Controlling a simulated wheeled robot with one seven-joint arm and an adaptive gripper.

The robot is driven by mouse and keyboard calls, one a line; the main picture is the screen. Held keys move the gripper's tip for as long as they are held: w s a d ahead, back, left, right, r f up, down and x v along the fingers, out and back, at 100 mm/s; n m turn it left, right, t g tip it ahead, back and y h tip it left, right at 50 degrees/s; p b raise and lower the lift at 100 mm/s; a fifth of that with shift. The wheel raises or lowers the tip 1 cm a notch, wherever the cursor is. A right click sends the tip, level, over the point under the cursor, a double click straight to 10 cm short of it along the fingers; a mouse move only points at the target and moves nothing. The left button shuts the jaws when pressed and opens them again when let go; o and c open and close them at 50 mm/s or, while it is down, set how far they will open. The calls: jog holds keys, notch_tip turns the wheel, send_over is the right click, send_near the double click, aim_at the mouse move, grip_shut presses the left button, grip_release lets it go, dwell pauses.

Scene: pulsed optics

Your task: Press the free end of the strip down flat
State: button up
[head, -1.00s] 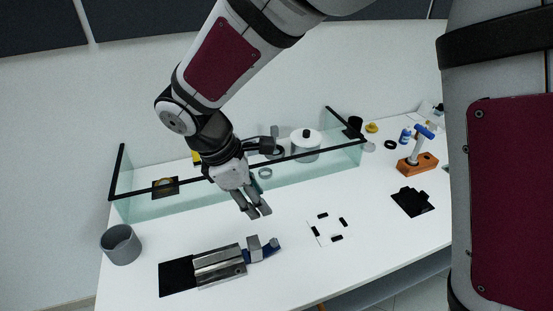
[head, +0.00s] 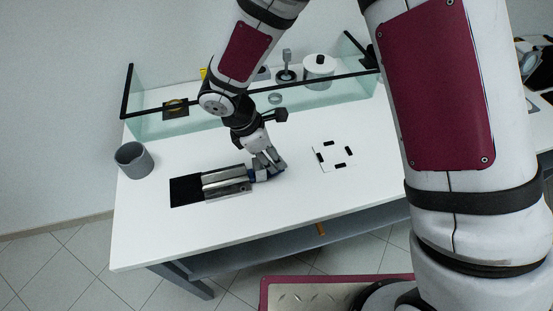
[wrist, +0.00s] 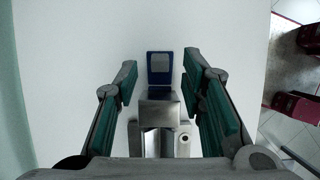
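The blue strip with a grey pad at its end (wrist: 159,66) sticks out beyond a metal block (wrist: 158,108) in the wrist view. In the head view its blue end (head: 279,167) shows only partly, beside my fingers. The strip comes from a silvery metal fixture (head: 226,183) with a black plate (head: 186,191) at its left. My gripper (head: 270,160) is low over the strip's end. In the wrist view my gripper (wrist: 160,76) is open, one green-padded finger on each side of the strip and block, with nothing between the pads gripped. Whether the fingers touch the strip cannot be told.
A grey cup (head: 133,160) stands left of the fixture. A white plate with black marks (head: 333,156) lies to the right. A glass screen with a black rail (head: 185,119) runs along the back, with a white lidded pot (head: 319,72) behind it. The table front (head: 160,240) is clear.

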jog(key=shift+x, duration=1.4)
grip_shut()
jog(key=shift+w+d+f+g+y+p, duration=0.1)
jog(key=shift+d+f+g+y+p, duration=0.2)
jog(key=shift+y, duration=0.45)
jog(key=shift+w+d+f+g+y, duration=0.1)
jog(key=shift+d+y, duration=0.3)
jog(key=shift+y, duration=0.35)
jog(key=shift+w+d+f+g+y, duration=0.1)
jog(key=shift+d+f+g+y, duration=0.15)
jog(key=shift+y, duration=0.45)
jog(key=shift+d+f+g+y, duration=0.15)
jog(key=shift+f+y, duration=0.15)
jog(key=shift+y, duration=0.4)
jog(key=shift+a, duration=0.1)
